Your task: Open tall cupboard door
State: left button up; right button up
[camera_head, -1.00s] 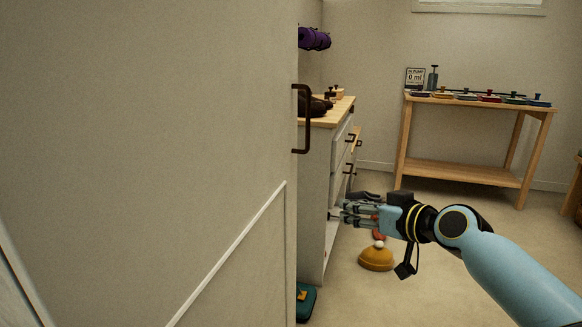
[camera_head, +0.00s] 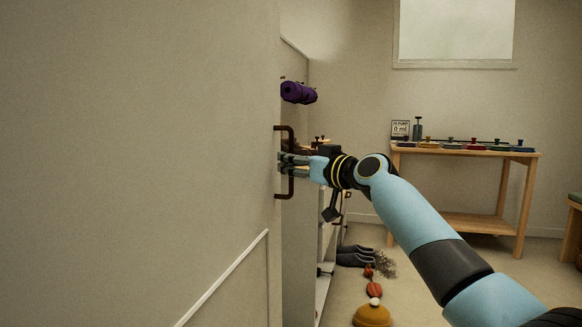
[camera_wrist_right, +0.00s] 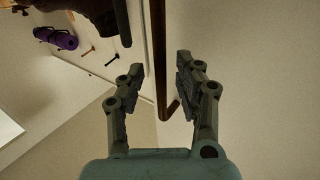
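The tall cupboard door (camera_head: 140,130) is a large pale panel filling the left half of the head view. No gap at its edge can be made out. Its dark brown bar handle (camera_head: 291,187) stands upright near the door's right edge. My right gripper (camera_head: 282,163) is at mid-height of the handle, its fingers pointing left. In the right wrist view the gripper (camera_wrist_right: 159,66) is open, with the handle (camera_wrist_right: 160,40) between its two fingers. Neither finger is clearly closed on it. My left gripper is not in view.
A purple roll (camera_head: 298,93) hangs on the wall beyond the door edge. Dark shoes (camera_head: 356,256) and an orange-yellow domed thing (camera_head: 373,314) are on the floor to the right. A wooden table (camera_head: 465,151) stands at the back right, with open floor before it.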

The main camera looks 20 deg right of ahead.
jog(key=shift+w+a, duration=0.25)
jog(key=shift+w, duration=0.25)
grip_shut()
